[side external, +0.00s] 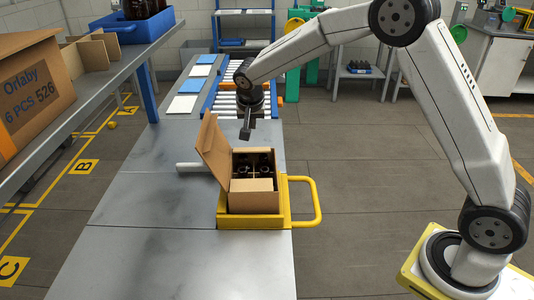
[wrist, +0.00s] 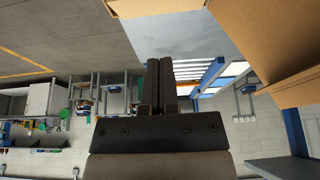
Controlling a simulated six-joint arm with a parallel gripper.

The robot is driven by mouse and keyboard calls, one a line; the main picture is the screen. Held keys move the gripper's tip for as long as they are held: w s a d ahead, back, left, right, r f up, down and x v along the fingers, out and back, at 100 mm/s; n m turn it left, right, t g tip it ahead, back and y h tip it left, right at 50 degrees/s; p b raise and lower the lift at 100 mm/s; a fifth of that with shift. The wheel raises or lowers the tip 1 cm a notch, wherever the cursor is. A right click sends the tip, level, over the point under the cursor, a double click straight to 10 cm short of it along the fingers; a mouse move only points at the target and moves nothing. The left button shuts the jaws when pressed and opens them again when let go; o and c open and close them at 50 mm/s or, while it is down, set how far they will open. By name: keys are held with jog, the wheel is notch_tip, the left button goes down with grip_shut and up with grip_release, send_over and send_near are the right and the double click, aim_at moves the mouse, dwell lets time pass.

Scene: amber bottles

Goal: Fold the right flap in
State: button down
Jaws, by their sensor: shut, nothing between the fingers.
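An open brown carton (side external: 254,202) sits in a yellow holder (side external: 250,222) on the grey bench. Dark bottles (side external: 265,165) stand inside it. A tall cardboard flap (side external: 214,150) stands up on its left side, leaning outward. A paler cardboard panel (side external: 251,185) lies over the near part of the opening. I cannot tell clearly which piece is the right flap. My gripper (side external: 245,134) is shut and empty, above the far side of the carton. In the wrist view its fingers (wrist: 160,88) are together, with cardboard (wrist: 150,8) at the top edge and a large flap (wrist: 285,45) at the right.
A yellow handle (side external: 312,202) sticks out right of the holder. A pale bar (side external: 193,167) lies left of the carton. A roller conveyor (side external: 225,101) is behind. A shelf at the left holds a printed box (side external: 35,95) and a blue crate (side external: 130,28). The near bench is clear.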

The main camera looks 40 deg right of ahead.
aim_at(252, 151)
notch_tip(252, 151, down, 5)
jog(key=shift+f, duration=0.15)
jog(key=shift+s+a+f, duration=0.1)
jog(key=shift+s+f, duration=0.05)
jog(key=shift+f, duration=0.4)
jog(key=shift+s+a+f, duration=0.3)
jog(key=shift+f, duration=0.25)
jog(key=shift+s+a+f, duration=0.3)
jog(key=shift+f, duration=0.25)
jog(key=shift+r, duration=0.2)
jog(key=shift+r, duration=0.6)
jog(key=shift+r, duration=0.2)
